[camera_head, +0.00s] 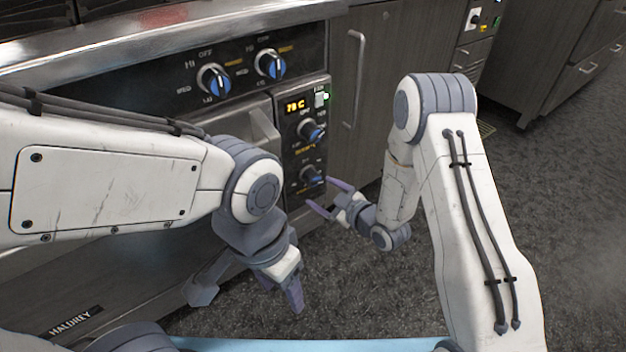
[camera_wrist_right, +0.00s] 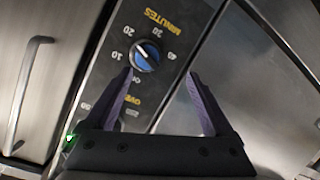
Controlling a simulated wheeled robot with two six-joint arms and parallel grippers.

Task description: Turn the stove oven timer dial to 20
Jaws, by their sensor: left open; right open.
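The timer dial is a blue-faced knob marked MINUTES on the dark oven panel; it is the lower knob in the head view (camera_head: 311,174) and shows closely in the right wrist view (camera_wrist_right: 145,55). Numbers 10, 20, 30 and 40 ring it. A pale mark on its face seems to lie toward the 10 and 20 side; its exact reading is unclear. My right gripper (camera_head: 318,192) is open beside the dial, fingers pointing at the panel; in the right wrist view (camera_wrist_right: 160,73) the dial lies near the left fingertip, not clearly between the fingers. My left gripper (camera_head: 282,290) is open, low in front of the oven.
Above the timer are another knob (camera_head: 311,130) and a lit display (camera_head: 295,105) reading about 78 C. Two stove knobs (camera_head: 213,80) (camera_head: 270,65) sit higher left. The oven handle (camera_head: 262,130) protrudes left of the panel. A cabinet handle (camera_head: 355,75) stands at right. The right floor is clear.

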